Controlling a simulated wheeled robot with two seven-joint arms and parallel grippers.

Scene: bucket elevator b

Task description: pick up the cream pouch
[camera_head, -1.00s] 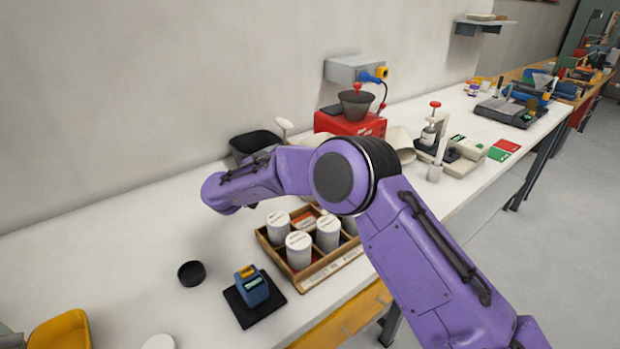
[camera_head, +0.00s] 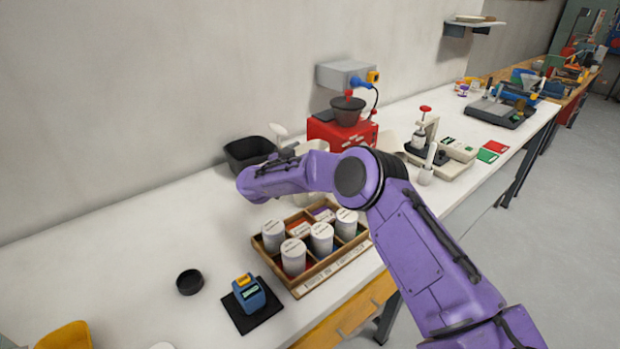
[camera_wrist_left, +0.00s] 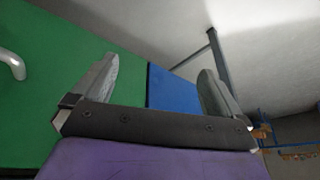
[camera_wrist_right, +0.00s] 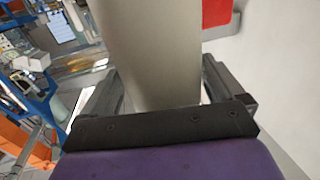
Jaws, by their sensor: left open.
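A cream, smooth-sided thing that looks like the pouch (camera_head: 312,148) stands on the white bench behind my right forearm, which hides most of it. It also fills the middle of the right wrist view (camera_wrist_right: 155,50). My right gripper (camera_wrist_right: 158,90) has one finger on each side of it. I cannot tell whether the fingers touch it or grip it. My left gripper (camera_wrist_left: 153,80) is open and empty, facing green and blue surfaces, and is outside the head view.
A wooden tray (camera_head: 322,278) with white canisters stands in front of my right arm. A black bin (camera_head: 248,153) is behind, left of the pouch. A red machine (camera_head: 325,131) stands behind, to the right. The bench's left part is mostly clear.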

